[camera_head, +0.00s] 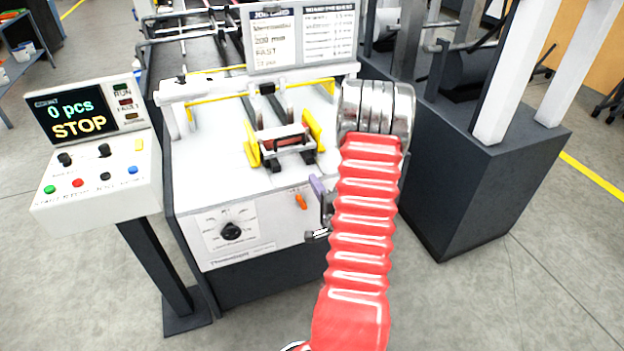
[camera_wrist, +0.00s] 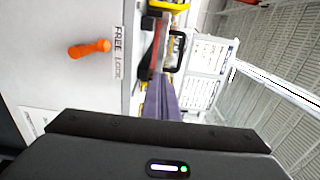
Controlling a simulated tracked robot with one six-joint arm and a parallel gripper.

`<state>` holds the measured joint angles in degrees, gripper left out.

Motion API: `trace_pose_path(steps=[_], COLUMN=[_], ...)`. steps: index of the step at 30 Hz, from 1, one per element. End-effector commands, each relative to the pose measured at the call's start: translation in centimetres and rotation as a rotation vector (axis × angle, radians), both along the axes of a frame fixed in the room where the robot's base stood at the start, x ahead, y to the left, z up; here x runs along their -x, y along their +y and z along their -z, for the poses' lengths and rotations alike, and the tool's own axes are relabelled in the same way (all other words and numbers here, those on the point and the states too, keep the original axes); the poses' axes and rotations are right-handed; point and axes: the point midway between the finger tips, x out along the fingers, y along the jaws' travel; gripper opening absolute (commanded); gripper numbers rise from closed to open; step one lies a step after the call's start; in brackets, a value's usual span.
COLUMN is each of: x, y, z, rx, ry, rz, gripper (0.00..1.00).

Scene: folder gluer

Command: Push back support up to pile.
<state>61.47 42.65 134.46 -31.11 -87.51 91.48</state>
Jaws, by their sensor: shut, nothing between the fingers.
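The back support (camera_head: 288,151), a pale bracket, sits on the white feeder table between two yellow side guides. A dark red-brown pile (camera_head: 283,139) shows just behind it; I cannot tell whether they touch. The wrist view shows the support's dark frame (camera_wrist: 178,50) and part of the pile, sideways and partly hidden. My gripper (camera_head: 317,185) is shut and empty, its purple fingers in front of and to the right of the support, apart from it. The fingers also show in the wrist view (camera_wrist: 164,97). An orange lever (camera_head: 301,201) is on the table's front; it also shows in the wrist view (camera_wrist: 90,48) beside a FREE/LOCK label.
The yellow guides (camera_head: 253,150) stand either side of the pile. A job sign (camera_head: 303,36) hangs above. A control panel (camera_head: 95,175) on the left reads 0 pcs, STOP. A dark machine block (camera_head: 480,190) stands at right. The table's front left is clear.

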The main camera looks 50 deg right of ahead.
Motion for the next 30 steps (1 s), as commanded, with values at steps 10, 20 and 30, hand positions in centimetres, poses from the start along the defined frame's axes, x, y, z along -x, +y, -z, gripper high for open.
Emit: trace_pose_path(steps=[10,20,30], x=[-0.3,-4.3,-8.8], y=[0.1,2.2,7.4], z=[-0.1,-2.6,-6.8], rx=[0.006,0.132,0.342], ry=[0.006,0.197,0.506], rz=[-0.005,-0.053,-0.146], gripper=[0.09,0.29,0.29])
